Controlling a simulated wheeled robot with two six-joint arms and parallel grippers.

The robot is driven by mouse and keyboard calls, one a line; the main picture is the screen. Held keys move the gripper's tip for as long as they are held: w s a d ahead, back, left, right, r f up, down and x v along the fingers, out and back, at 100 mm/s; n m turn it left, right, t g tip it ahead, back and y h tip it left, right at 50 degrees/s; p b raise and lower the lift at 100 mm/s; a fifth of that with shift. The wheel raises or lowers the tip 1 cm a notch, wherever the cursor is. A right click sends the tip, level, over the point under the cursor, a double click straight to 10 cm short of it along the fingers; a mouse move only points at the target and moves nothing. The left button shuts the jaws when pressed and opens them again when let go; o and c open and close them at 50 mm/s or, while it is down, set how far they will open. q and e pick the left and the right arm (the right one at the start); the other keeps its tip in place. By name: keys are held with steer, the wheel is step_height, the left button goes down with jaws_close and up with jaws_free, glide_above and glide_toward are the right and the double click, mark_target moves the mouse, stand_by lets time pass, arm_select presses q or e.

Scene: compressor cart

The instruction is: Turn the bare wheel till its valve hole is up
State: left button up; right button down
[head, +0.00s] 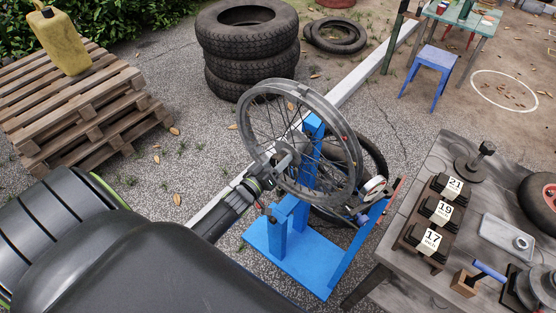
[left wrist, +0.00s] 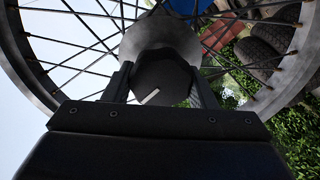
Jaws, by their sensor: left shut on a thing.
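The bare wheel (head: 247,118), a grey spoked rim with no tyre, stands upright in a blue stand (head: 290,258). I cannot make out its valve hole. My left gripper (head: 268,172) reaches in from the left and is shut at the wheel's hub. In the left wrist view, its two fingers (left wrist: 160,85) close on either side of a dark hub end (left wrist: 160,75) with a white mark. The rim (left wrist: 290,45) and spokes show behind them. My right gripper is not in view.
Behind the stand is a wheel with a black tyre (head: 379,150). Stacked tyres (head: 250,50) and a pallet pile (head: 70,105) stand at the back and left. A grey workbench (head: 385,250) at right holds number blocks (head: 430,238) and tools.

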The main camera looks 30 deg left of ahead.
arm_select(q)
steer(key=o, duration=1.4)
steer(key=s, duration=0.5)
steer(key=s+a+b, duration=0.1)
steer(key=s, duration=0.5)
steer(key=s+b, duration=0.1)
steer(key=s, duration=0.5)
steer(key=shift+s+a, duration=0.2)
